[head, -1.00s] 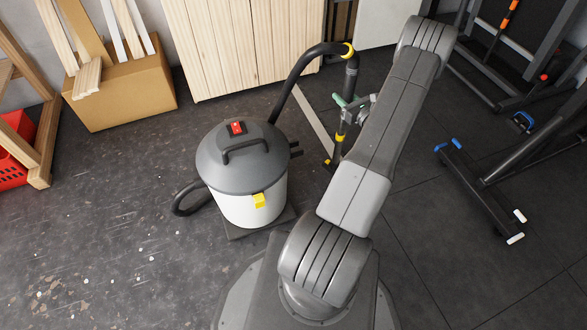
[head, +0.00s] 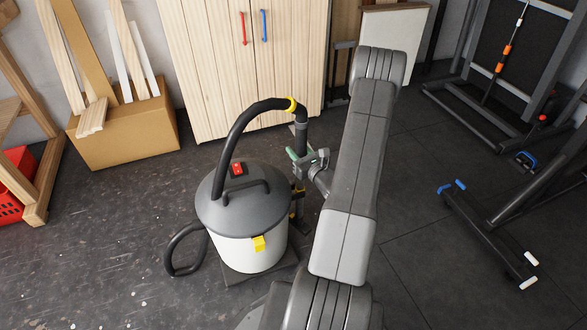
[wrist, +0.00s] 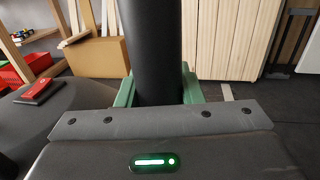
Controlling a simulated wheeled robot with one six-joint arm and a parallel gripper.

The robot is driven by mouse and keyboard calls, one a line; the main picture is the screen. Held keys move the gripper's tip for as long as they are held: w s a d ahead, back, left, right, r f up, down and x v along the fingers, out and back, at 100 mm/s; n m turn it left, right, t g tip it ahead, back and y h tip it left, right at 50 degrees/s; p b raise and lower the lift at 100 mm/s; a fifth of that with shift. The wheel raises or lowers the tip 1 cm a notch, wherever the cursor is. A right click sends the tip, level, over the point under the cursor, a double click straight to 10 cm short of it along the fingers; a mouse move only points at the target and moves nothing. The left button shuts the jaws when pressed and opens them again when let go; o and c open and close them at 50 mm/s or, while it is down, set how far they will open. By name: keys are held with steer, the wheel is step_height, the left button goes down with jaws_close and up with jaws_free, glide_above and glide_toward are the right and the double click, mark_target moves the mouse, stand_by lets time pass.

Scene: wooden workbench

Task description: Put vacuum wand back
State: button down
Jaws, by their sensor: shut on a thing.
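The vacuum (head: 243,208) has a white drum, a grey lid with a red switch, and a yellow latch. A black hose (head: 237,130) arches from it to the top of the black wand (head: 301,136), past a yellow ring. My gripper (head: 301,160) is shut on the wand, which stands roughly upright at the right side of the drum. In the wrist view, the green fingers (wrist: 158,92) sit on both sides of the dark wand tube (wrist: 152,45). The wand's lower part is partly hidden by the drum and my arm. I cannot tell whether it touches the vacuum's side holder.
A wooden cabinet (head: 215,75) stands behind the vacuum. A cardboard box (head: 125,135) with boards is at the back left, beside a wooden shelf with a red crate (head: 12,190). Gym equipment (head: 485,225) stands at right. Dark floor is free between it and my arm.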

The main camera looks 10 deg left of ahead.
steer(key=a, duration=0.1)
steer(key=b, duration=0.3)
glide_above(300, 185)
steer(key=x, duration=0.3)
steer(key=shift+f, duration=3.55)
steer(key=shift+s+a+r, duration=0.1)
steer(key=shift+s+a, duration=0.05)
steer(key=shift+a, duration=0.2)
steer(key=shift+f+b, duration=0.2)
steer(key=shift+b, duration=0.15)
steer(key=c, duration=1)
jaws_free()
